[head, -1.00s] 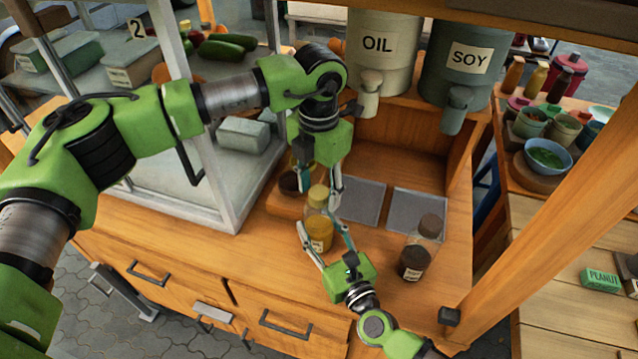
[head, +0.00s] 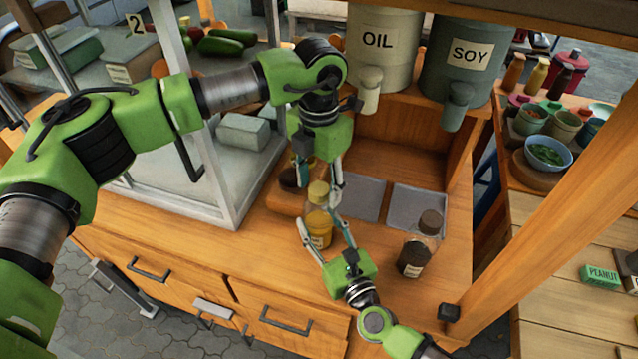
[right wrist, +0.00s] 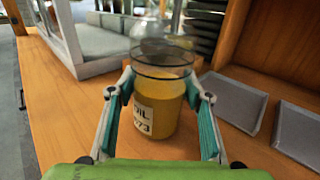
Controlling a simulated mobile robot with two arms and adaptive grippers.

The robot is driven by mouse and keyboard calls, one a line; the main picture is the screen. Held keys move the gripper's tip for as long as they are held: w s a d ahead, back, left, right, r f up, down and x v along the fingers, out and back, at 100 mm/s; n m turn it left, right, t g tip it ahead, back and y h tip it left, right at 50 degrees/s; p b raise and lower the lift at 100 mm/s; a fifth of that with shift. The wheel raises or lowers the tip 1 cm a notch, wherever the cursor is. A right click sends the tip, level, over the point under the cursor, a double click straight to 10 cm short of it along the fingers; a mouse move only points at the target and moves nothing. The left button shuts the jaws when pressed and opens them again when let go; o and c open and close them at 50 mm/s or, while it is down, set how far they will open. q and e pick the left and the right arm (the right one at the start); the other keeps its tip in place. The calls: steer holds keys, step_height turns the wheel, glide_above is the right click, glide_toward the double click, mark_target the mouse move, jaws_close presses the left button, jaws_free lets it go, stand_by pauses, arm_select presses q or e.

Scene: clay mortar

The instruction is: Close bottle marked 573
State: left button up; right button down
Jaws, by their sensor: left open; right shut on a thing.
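A clear bottle of yellow liquid (head: 319,232) stands on the wooden counter. In the right wrist view, the label on this bottle (right wrist: 143,118) reads partly "OIL" and "573", though its edges are cut off. My right gripper (head: 318,219) is shut around the bottle's body; its fingers (right wrist: 160,86) show on both sides in the right wrist view.
A dark-liquid bottle (head: 413,258) with a brown cap stands to the right. Two grey trays (head: 418,205) lie behind. OIL (head: 377,42) and SOY (head: 470,55) dispensers hang above. A glass case (head: 222,205) is on the left. A wooden post (head: 555,240) slants at right.

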arm_select(q)
step_height(320, 180, up, 12)
stand_by(0.4)
steer(key=shift+f, duration=0.15)
arm_select(e)
steer(key=c, duration=1)
jaws_free()
steer(key=v, duration=1.2)
